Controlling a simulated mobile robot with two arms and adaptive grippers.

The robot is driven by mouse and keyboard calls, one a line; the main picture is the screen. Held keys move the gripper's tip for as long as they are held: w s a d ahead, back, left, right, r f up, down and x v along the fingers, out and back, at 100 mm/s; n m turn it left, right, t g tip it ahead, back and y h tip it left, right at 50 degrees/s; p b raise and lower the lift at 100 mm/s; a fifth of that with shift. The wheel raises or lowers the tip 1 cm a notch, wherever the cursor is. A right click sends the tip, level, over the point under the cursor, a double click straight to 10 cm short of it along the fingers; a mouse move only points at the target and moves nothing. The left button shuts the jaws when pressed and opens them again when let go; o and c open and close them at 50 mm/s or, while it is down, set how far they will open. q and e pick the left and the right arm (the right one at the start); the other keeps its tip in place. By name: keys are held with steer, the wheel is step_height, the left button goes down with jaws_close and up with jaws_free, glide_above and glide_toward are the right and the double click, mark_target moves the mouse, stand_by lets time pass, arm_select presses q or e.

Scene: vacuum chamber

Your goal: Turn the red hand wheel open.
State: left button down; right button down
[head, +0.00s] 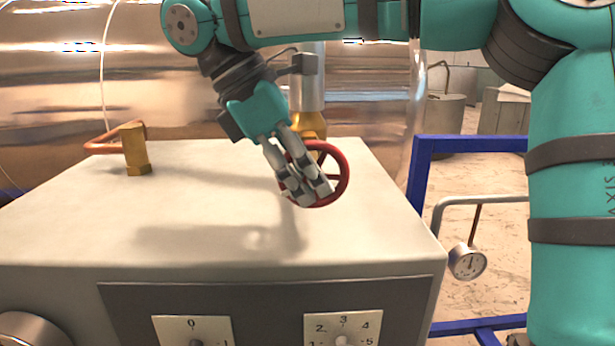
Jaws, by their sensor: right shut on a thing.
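The red hand wheel (343,187) stands upright over the back right part of the grey cabinet top, in front of a brass valve body (312,126). My right gripper (308,192) reaches down from the upper left and is shut on the wheel. Its fingers lie over the wheel's left and lower rim and hide that part. The right side of the rim and some spokes show clear. My left gripper is not in view.
The cabinet top (190,215) is mostly bare. A brass fitting (134,150) with a copper pipe stands at the left. Dials sit on the front panel (265,300). A blue frame (423,160) and a pressure gauge (467,262) are at the right. A shiny metal chamber (60,95) fills the back.

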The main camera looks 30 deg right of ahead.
steer(key=c, duration=1.3)
jaws_free()
steer(key=shift+f, duration=0.1)
